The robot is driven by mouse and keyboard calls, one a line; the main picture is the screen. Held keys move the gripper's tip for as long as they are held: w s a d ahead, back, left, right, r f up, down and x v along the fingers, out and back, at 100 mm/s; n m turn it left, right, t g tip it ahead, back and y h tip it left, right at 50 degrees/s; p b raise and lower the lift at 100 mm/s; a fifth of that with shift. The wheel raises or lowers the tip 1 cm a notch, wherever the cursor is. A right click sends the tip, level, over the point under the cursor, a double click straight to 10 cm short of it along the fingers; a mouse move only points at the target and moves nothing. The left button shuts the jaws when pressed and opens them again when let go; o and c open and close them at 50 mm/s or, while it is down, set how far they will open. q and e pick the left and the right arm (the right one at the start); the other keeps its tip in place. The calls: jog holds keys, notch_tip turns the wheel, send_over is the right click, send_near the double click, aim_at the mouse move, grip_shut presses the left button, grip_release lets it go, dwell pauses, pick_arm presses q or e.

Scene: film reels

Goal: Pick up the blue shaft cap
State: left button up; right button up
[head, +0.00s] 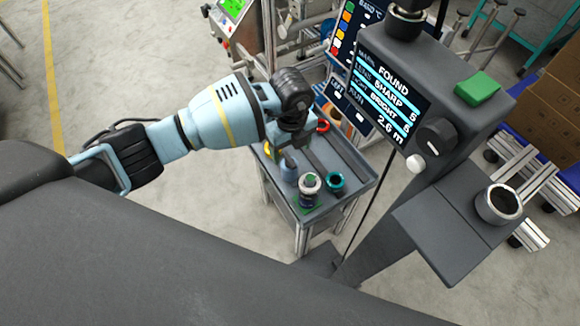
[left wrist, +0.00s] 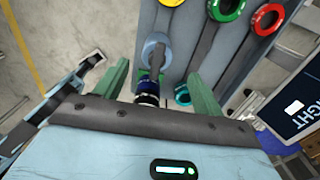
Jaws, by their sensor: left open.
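The blue shaft cap, which I take to be the pale blue-grey rounded piece (head: 289,172), stands on the grey cart top. In the left wrist view the pale blue piece (left wrist: 152,45) lies just beyond the fingers, with a grey stem across it. My left gripper (head: 290,149) is over the cart beside this piece, pointing down. Its two green fingers (left wrist: 160,86) are spread apart, and I see nothing held. The gripper partly hides the far part of the cart in the head view. My right gripper is not in view.
A dark blue-and-black piece with a pale rim (head: 310,188) stands close by on a green base. A teal ring (head: 336,182), a red ring (head: 323,127) and a yellow ring (left wrist: 232,6) are near. A display post (head: 385,95) rises right of the cart (head: 357,178).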

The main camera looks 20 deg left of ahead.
aim_at(290, 159)
pick_arm(q)
jog(key=shift+f, duration=0.2)
jog(key=shift+s+a+f, duration=0.1)
jog(key=shift+f, duration=1.15)
jog(key=shift+s+f, duration=0.1)
jog(key=shift+f, duration=1.15)
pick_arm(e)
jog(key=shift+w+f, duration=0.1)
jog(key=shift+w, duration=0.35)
pick_arm(q)
jog(key=c, duration=1.2)
jog(key=shift+r, duration=0.15)
jog(key=shift+r, duration=0.55)
notch_tip(290, 159, up, 2)
jog(key=shift+w+r, duration=0.1)
jog(key=shift+r, duration=0.1)
jog(key=s, duration=0.5)
jog(key=s+r+p, duration=0.1)
jog(key=s, duration=1)
jog(key=shift+s+r+p, duration=0.1)
jog(key=shift+r+p, duration=0.05)
jog(key=shift+p, duration=0.25)
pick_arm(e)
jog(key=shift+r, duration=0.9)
